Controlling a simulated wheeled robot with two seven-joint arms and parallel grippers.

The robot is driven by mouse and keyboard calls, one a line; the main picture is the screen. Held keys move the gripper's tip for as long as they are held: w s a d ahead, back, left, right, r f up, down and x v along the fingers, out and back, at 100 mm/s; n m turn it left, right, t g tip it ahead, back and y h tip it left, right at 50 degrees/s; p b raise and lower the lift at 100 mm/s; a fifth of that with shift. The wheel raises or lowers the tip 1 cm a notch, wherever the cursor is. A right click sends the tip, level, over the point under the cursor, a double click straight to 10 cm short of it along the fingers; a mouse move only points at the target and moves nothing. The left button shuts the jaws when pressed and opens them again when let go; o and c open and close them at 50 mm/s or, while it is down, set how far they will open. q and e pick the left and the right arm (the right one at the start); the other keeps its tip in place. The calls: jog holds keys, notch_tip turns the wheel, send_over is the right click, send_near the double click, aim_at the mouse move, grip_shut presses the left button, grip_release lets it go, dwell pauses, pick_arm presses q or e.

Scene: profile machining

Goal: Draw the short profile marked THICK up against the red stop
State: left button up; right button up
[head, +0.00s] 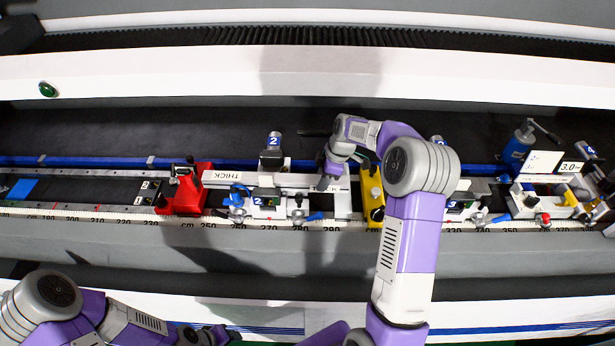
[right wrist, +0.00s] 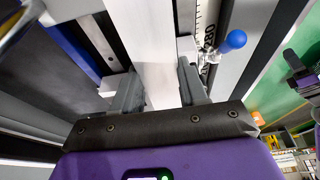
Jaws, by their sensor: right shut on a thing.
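The short profile marked THICK (head: 222,176) is a pale bar lying lengthwise along the machine bed. Its left end is at the red stop (head: 186,192); I cannot tell whether they touch or a thin gap remains. My right gripper (head: 335,172) is at the profile's right part, reaching down from above. In the right wrist view, the right gripper's two grey fingers (right wrist: 160,88) are closed on either side of the pale profile (right wrist: 152,45). My left gripper (head: 212,336) is low at the bottom edge, away from the profile; its jaws are too small and dark to read.
A clamp marked 2 (head: 262,203) with blue handles stands along the profile. A yellow block (head: 373,192) stands right of my right gripper, partly behind my arm. A blue-topped unit (head: 520,145) and a 3.0 label are farther right. A centimetre scale (head: 110,216) runs along the front.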

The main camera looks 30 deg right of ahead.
jog(key=shift+w+a+f, duration=0.1)
jog(key=shift+w+a, duration=0.15)
jog(key=shift+a, duration=0.35)
jog(key=shift+w+a+f, duration=0.1)
jog(key=shift+w+a, duration=0.15)
jog(key=shift+a, duration=0.3)
jog(key=o, duration=1.3)
jog(key=shift+w, duration=0.15)
jog(key=shift+d+r, duration=0.1)
jog(key=shift+v, duration=3.75)
